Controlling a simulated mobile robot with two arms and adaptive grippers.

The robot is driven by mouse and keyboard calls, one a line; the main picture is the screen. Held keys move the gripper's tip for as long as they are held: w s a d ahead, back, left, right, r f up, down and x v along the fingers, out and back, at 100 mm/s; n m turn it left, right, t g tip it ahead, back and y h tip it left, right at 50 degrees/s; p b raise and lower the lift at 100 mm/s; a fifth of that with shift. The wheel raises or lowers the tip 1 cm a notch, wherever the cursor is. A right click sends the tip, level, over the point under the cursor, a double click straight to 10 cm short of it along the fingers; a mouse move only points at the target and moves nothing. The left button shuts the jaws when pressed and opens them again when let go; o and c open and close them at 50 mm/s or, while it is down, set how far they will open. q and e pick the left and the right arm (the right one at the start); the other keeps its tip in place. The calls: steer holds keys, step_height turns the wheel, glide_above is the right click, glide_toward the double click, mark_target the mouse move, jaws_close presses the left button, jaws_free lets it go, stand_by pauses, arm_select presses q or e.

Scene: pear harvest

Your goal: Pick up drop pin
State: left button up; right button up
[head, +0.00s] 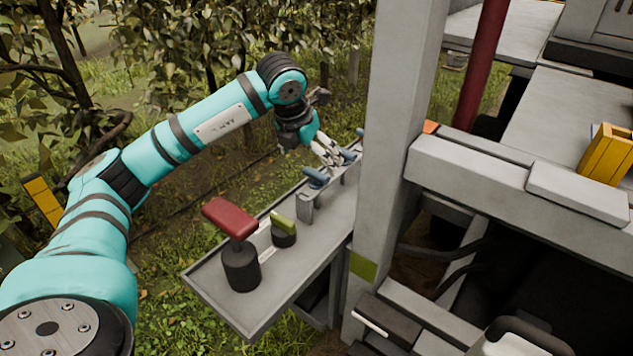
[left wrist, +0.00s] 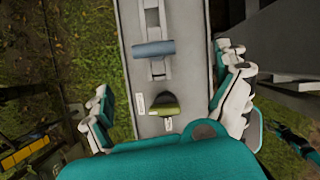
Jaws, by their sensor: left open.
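Blue-grey handled pins sit in a grey bracket on the grey tray (head: 290,290); the nearer one (head: 317,177) is at the bracket's near end. A blue-grey handle also shows across the bracket in the left wrist view (left wrist: 154,49). I cannot tell from any label which piece is the drop pin. A short green-topped piece (head: 284,228) stands nearer on the tray; its green part shows low in the wrist view (left wrist: 165,110). My left gripper (head: 328,155) is open above the bracket, its fingers spread to both sides of the tray in the wrist view. My right gripper is not in view.
A red-topped black cylinder (head: 240,262) stands near the tray's front end. A grey post (head: 388,150) rises close along the tray's right side. Leafy trees (head: 190,50) stand behind my left arm. Grass lies left of the tray.

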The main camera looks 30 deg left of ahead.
mark_target(315, 175)
arm_select(q)
steer(key=x, duration=0.7)
steer(key=p+x, duration=0.1)
steer(key=x, duration=0.3)
steer(key=shift+w+a+p, duration=0.15)
steer(key=shift+a+p, duration=0.1)
steer(key=shift+p, duration=0.1)
steer(key=shift+r, duration=0.1)
steer(key=c, duration=1)
steer(key=shift+c, duration=0.3)
